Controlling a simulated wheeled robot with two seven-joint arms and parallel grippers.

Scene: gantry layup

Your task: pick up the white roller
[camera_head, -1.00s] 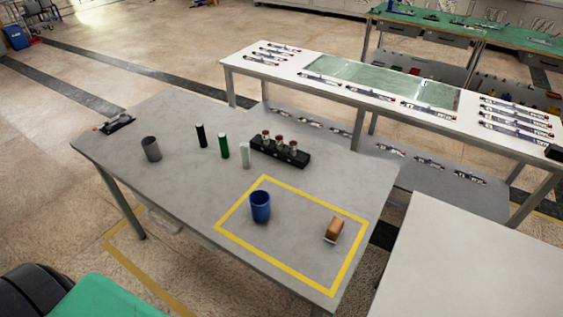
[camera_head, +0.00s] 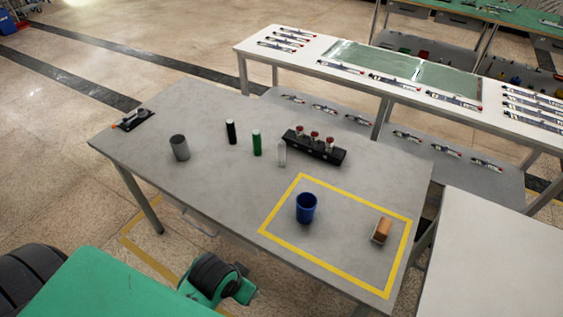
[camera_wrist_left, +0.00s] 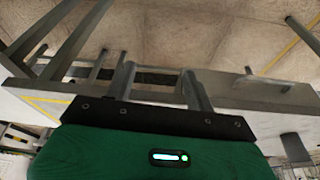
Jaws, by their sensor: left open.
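The white roller (camera_head: 282,153) stands upright on the grey table in the head view, just in front of a black rack. A green roller (camera_head: 257,143) and a black roller (camera_head: 231,131) stand to its left. My left gripper's two fingers (camera_wrist_left: 160,82) show in the left wrist view, apart with nothing between them. That view shows the table edge-on, and I cannot make out the white roller there. In the head view only green and black parts of my arm show at the bottom left, away from the rollers. My right gripper is not in view.
A black rack (camera_head: 318,151) with red-topped items stands behind the white roller. A grey cup (camera_head: 179,147) is at left. A blue cup (camera_head: 306,208) and a brown block (camera_head: 382,229) sit inside a yellow taped outline (camera_head: 268,220). The table's left part is mostly clear.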

